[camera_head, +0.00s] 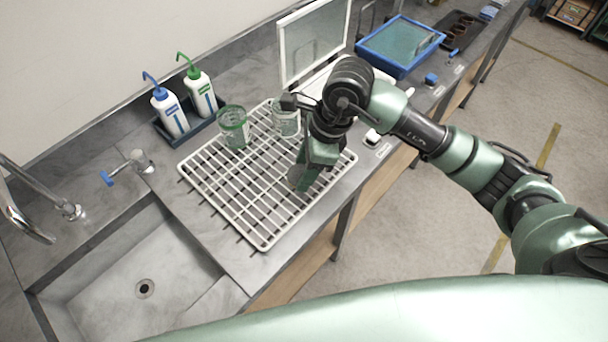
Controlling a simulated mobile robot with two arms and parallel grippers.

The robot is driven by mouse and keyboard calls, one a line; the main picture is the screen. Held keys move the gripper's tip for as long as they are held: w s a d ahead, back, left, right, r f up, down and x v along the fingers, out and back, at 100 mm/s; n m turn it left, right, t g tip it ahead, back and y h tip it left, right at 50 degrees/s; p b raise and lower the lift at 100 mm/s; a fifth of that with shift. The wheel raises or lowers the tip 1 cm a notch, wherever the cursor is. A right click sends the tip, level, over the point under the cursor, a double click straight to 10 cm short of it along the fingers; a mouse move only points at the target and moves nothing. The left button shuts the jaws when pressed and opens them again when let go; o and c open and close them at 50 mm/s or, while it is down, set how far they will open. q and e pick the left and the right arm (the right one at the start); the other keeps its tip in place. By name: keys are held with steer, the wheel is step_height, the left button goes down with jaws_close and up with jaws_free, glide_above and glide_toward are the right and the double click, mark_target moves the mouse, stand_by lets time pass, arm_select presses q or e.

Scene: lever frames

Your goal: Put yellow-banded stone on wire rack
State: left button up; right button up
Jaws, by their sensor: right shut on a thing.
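The white wire rack (262,212) lies on the grey counter beside the sink. My right gripper (304,180) reaches down over the right part of the rack, with green fingers. It is shut on a greyish, round-edged thing (295,174) at the rack's surface, partly hidden by the fingers. I see no yellow band on it and cannot tell whether it touches the bars. No stone with a clear yellow band shows elsewhere. My left gripper is not in view.
A green-banded glass jar (233,127) and another glass jar (286,121) stand at the rack's back. Two wash bottles (170,112) sit in a dark tray at left. The sink (145,262) is front left. The rack's front and left are bare.

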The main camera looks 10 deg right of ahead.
step_height(320, 180, down, 4)
steer(key=shift+r+p, duration=0.2)
steer(key=shift+p, duration=0.2)
steer(key=shift+f, duration=0.2)
steer(key=shift+f, duration=0.1)
steer(key=o, duration=1)
steer(key=shift+f, duration=0.1)
steer(key=o, duration=0.4)
steer(key=shift+r, duration=0.2)
